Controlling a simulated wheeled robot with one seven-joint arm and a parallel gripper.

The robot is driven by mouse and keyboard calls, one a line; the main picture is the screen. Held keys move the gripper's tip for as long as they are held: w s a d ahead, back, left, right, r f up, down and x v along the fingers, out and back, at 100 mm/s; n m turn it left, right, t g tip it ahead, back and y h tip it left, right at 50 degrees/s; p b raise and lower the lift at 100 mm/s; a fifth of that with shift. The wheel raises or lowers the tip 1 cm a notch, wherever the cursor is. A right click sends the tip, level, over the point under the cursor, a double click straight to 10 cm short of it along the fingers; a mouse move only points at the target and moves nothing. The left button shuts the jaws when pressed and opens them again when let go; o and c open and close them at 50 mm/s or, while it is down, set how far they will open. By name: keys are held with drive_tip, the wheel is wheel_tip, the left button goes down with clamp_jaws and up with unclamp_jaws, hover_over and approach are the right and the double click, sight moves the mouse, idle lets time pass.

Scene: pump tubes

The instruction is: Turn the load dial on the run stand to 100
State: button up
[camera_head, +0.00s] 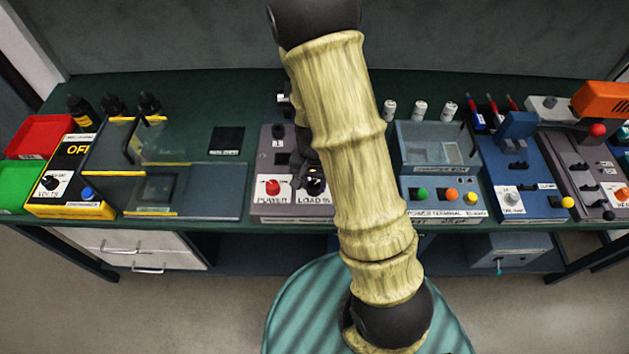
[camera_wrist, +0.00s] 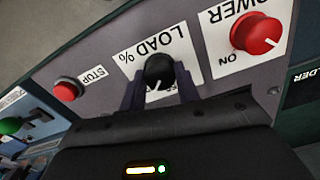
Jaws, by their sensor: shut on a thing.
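The run stand (camera_head: 267,210) is a grey box near the middle of the bench. A short white pointer line on the dial points down and slightly left in that view. My gripper (camera_wrist: 160,90) is shut on the dial, with one dark finger on each side. In the head view my arm and gripper (camera_head: 308,176) cover part of the stand. The scale numbers are mostly hidden or unreadable.
The red POWER knob (camera_wrist: 257,33) is close beside the dial. The red STOP button (camera_wrist: 67,89) is on its other side. A blue-grey box with coloured buttons (camera_head: 440,212) stands right of the stand. A glass-lidded unit (camera_head: 165,165) stands to the left.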

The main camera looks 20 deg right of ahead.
sight(314, 184)
drive_tip(key=shift+w+r, duration=0.1)
drive_tip(key=shift+w, duration=0.05)
drive_tip(key=o, duration=1)
wheel_tip(314, 184, up, 17)
drive_tip(key=shift+r+p, duration=0.15)
drive_tip(key=shift+p, duration=0.8)
